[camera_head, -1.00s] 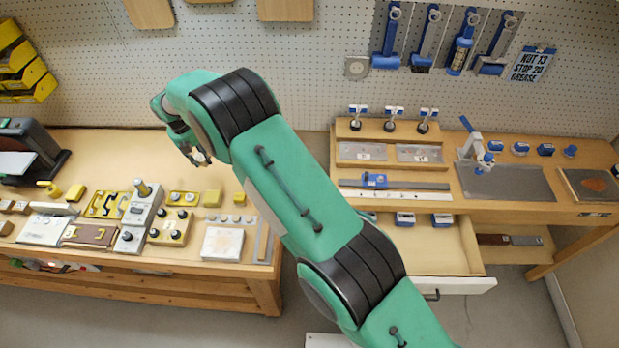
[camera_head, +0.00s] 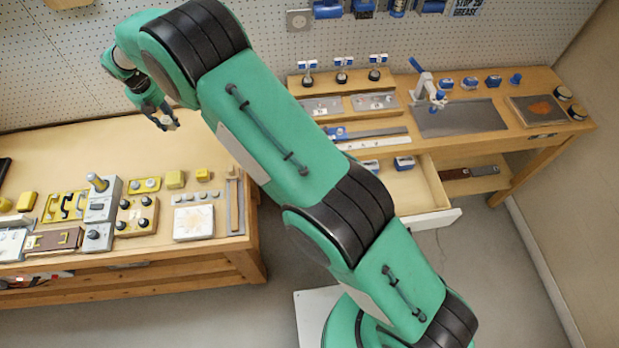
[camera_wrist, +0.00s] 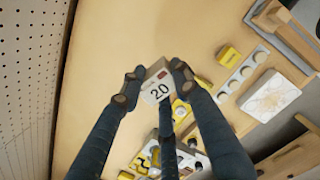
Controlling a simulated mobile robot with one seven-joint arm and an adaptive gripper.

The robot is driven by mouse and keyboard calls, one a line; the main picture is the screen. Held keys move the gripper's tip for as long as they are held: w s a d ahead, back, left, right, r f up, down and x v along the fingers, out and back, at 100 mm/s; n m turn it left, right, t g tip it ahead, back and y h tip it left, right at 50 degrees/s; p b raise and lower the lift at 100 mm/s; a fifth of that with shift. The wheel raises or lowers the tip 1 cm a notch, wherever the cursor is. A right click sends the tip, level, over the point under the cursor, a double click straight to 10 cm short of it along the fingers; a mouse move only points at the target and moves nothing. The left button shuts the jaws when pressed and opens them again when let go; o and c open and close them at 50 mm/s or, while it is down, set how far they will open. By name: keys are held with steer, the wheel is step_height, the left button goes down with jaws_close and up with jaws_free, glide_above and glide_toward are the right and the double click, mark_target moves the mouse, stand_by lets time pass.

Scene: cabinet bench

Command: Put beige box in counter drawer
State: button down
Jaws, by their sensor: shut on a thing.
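My gripper (camera_head: 165,122) is raised over the back of the left bench in the head view. In the wrist view, my gripper (camera_wrist: 155,80) is shut on a small box, the beige box (camera_wrist: 156,90), with a pale label reading 20. It is held between the two fingertips above the bench top. The box is too small to make out in the head view. The counter drawer (camera_head: 436,186) is pulled out under the right bench, partly hidden behind my arm. Small blue and white items lie at its back.
The left bench (camera_head: 60,150) has yellow blocks, a grey lever unit (camera_head: 103,200) and a white plate (camera_head: 194,223) along its front. The right bench holds stamps, a grey mat (camera_head: 462,118) and a blue and white clamp (camera_head: 428,88). A pegboard wall stands behind. Floor shows between the benches.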

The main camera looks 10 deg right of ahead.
steer(key=w+d+r+m, duration=0.1)
steer(key=w+d+m, duration=0.1)
steer(key=d, duration=1.2)
steer(key=w+d+r+m, duration=0.1)
steer(key=w+d+m, duration=0.1)
steer(key=d, duration=1.2)
steer(key=s+d+m+g+b, duration=0.1)
steer(key=s+d+m, duration=0.15)
steer(key=d, duration=0.85)
steer(key=s+d+m+b, duration=0.1)
steer(key=s+d, duration=0.2)
steer(key=d, duration=0.9)
steer(key=s+d+f+m+b, duration=0.1)
steer(key=s+d+m, duration=0.2)
steer(key=s+d, duration=1)
steer(key=s+d+f+m, duration=0.2)
steer(key=s+d+m, duration=0.1)
steer(key=s+d, duration=1.05)
step_height(320, 180, down, 13)
steer(key=shift+s+r+g, duration=0.15)
steer(key=shift+s+g, duration=0.05)
steer(key=shift+g, duration=0.2)
steer(key=shift+a+m, duration=0.1)
steer(key=shift+m, duration=0.15)
steer(key=shift+f+b, duration=0.85)
steer(key=shift+f, duration=2.25)
